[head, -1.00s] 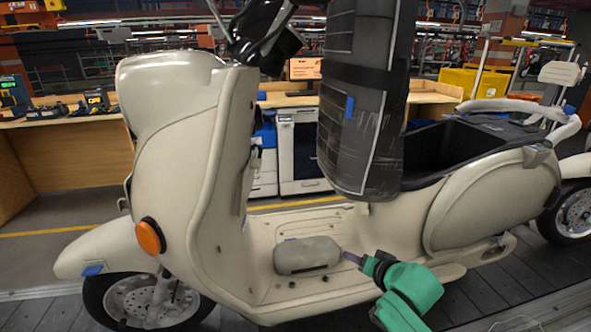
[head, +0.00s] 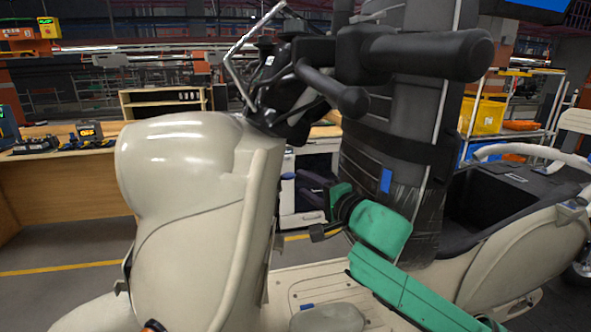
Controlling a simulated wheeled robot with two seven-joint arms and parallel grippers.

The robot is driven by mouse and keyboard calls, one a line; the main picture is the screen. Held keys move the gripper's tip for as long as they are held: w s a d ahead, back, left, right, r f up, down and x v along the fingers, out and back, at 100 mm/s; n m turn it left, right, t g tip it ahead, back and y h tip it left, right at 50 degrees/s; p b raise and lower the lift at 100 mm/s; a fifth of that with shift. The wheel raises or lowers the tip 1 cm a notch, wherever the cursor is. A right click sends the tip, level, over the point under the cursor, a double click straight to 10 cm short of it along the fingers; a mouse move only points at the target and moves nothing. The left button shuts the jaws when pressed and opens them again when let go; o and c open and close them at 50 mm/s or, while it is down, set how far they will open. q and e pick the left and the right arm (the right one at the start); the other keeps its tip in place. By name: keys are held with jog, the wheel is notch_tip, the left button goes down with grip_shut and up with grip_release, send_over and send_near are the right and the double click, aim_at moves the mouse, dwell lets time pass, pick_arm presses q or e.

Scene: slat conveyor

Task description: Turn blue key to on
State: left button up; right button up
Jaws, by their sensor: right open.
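The cream scooter (head: 190,200) fills the left and middle of the head view, with its black handlebar (head: 420,55) at the top. I cannot make out the blue key; the side of the leg shield facing the seat is mostly turned away. My right gripper (head: 318,233), on a green arm, is open and empty. It hangs above the footboard, just to the right of the leg shield's edge, below the handlebar. Its fingers point left toward the shield and appear apart from it.
A tall wrapped dark bundle (head: 400,130) with a blue tag stands behind my right arm. A grey rounded item (head: 326,318) lies on the footboard. A wooden bench (head: 70,185) and shelves are in the background. The gap between shield and bundle is narrow.

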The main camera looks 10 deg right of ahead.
aim_at(294, 178)
jog(key=p+x, duration=0.1)
jog(key=x, duration=0.4)
jog(key=shift+r, duration=0.1)
jog(key=shift+w, duration=0.25)
pick_arm(q)
jog(key=shift+w+r, duration=0.35)
jog(key=shift+r, duration=0.2)
jog(key=shift+w+r, duration=0.3)
jog(key=shift+r, duration=0.2)
pick_arm(e)
jog(key=shift+c, duration=0.3)
